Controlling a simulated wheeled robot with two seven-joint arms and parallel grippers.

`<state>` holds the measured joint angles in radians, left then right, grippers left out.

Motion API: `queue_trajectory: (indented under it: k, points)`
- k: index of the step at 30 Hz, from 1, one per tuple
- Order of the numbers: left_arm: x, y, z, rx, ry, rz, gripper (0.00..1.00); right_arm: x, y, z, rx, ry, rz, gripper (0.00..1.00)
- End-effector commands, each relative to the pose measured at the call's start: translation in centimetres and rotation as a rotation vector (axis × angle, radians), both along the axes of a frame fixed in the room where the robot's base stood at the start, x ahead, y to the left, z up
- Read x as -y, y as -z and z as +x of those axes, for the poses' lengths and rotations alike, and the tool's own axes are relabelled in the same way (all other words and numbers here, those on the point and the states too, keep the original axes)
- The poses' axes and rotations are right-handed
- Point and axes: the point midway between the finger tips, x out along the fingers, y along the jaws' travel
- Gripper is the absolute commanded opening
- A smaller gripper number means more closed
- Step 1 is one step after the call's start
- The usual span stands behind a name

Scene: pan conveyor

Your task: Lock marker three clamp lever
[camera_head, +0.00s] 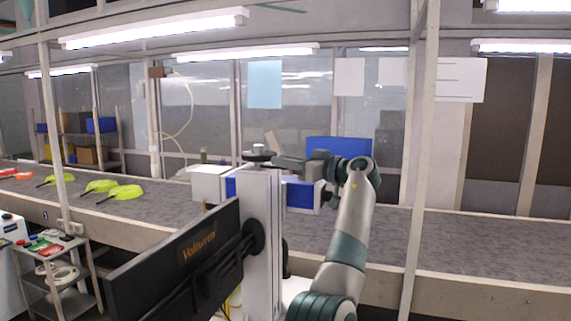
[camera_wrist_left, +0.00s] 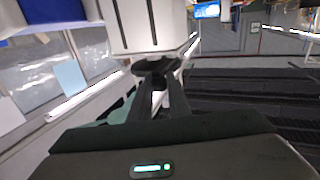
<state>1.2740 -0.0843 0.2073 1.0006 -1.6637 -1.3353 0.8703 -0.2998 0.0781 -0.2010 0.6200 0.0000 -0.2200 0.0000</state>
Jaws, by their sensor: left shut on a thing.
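A black clamp lever with a round head (camera_head: 260,156) sits on top of a white upright post (camera_head: 260,205) in the head view. My left gripper (camera_head: 279,163) reaches in from the right at the post top. In the left wrist view, its two dark fingers (camera_wrist_left: 158,88) are close together on the black lever (camera_wrist_left: 155,64), just below a white slotted block (camera_wrist_left: 148,25). The fingers are shut on the lever. The fingertips partly hide it, so its exact angle cannot be told. No marker number can be read. My right gripper is not in view.
A black monitor (camera_head: 180,262) is fixed to the post's left side. Behind runs a grey conveyor (camera_head: 480,242) with green pans (camera_head: 122,192) at left. White and blue boxes (camera_head: 300,195) stand close behind the post. A small cart (camera_head: 55,255) stands at lower left.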

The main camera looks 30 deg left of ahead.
Motion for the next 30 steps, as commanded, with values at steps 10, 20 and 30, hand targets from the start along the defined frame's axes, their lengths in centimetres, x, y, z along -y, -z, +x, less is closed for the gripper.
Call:
queue_trajectory:
  k: [10,20,30]
  points:
    - [-0.1,0.0,0.0,0.000,0.000,0.000,0.35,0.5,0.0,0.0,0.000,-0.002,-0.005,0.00]
    - [0.1,0.0,0.0,0.000,0.001,0.000,0.35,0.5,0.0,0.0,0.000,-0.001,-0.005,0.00]
    - [2.8,0.3,-0.3,0.001,0.004,0.000,0.35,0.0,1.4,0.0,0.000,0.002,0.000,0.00]
